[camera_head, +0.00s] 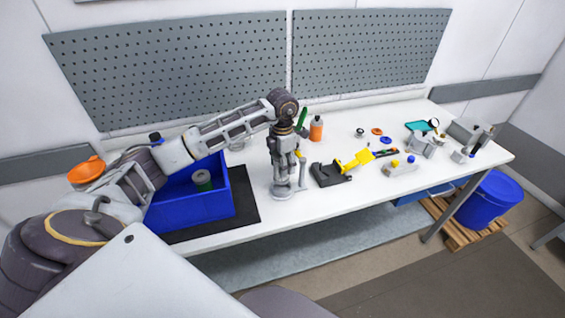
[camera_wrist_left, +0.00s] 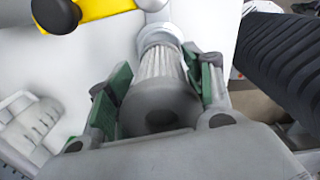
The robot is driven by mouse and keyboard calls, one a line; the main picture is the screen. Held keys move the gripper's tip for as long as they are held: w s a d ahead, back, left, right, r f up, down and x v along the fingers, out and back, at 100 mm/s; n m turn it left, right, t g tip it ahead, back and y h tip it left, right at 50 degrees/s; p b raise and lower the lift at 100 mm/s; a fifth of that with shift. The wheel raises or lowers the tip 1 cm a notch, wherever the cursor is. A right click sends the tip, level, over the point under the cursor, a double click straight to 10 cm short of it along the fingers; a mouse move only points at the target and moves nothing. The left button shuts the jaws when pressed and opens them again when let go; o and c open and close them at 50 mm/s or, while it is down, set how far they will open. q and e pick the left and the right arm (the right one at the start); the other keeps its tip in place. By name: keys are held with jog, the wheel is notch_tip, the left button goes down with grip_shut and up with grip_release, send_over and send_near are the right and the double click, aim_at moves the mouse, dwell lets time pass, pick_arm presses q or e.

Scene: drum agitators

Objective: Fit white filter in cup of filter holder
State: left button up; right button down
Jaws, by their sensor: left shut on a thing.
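My left gripper (camera_head: 286,170) points down over the table and is low above the grey filter holder (camera_head: 281,193), which stands near the front edge. In the left wrist view the gripper (camera_wrist_left: 158,66) has its green-padded fingers on both sides of the white pleated filter (camera_wrist_left: 157,66), shut on it. The filter's grey end cap with a dark round hole faces the camera. Its far end meets a pale round rim, seemingly the holder's cup (camera_wrist_left: 158,36). I cannot tell how deep it sits there. In the head view the gripper hides the filter. My right gripper is not in view.
A blue bin (camera_head: 205,209) on a dark mat stands left of the holder. A black base (camera_head: 328,174) with a yellow part (camera_head: 357,160) is close on the right. An orange bottle (camera_head: 316,129) stands behind. Small parts fill the right side; the front middle is clear.

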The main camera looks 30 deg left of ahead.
pick_arm(q)
jog(key=shift+f+b, duration=0.5)
jog(key=shift+f, duration=0.7)
jog(key=shift+f+b, duration=0.5)
jog(key=shift+f, duration=0.2)
jog(key=shift+f+b, duration=0.25)
jog(key=shift+b, duration=0.05)
jog(key=shift+f+b, duration=0.4)
jog(key=shift+f, duration=0.1)
jog(key=shift+f+b, duration=0.3)
dwell(1.0)
jog(key=o, duration=1.1)
